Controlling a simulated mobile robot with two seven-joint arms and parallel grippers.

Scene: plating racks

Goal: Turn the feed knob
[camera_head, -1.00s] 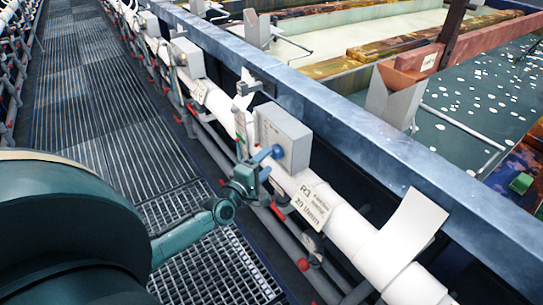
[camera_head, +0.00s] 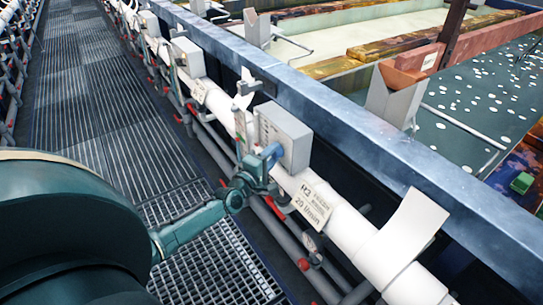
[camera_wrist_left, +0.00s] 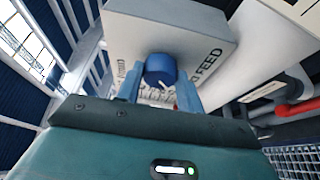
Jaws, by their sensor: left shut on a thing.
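The feed knob (camera_wrist_left: 160,68) is a round blue knob on the face of a grey box (camera_wrist_left: 170,32) lettered FEED. The same box shows in the head view (camera_head: 288,130), fixed above the white pipe. My left gripper (camera_head: 271,154) reaches up to the box's front from the left. In the wrist view its two blue fingers (camera_wrist_left: 159,88) stand on either side of the knob and are shut on it. A pale line marks the knob's face. In the head view the fingers largely hide the knob. My right gripper is not in view.
Red-handled valves (camera_head: 315,258) lie beneath. The grated walkway (camera_head: 90,110) at left is clear.

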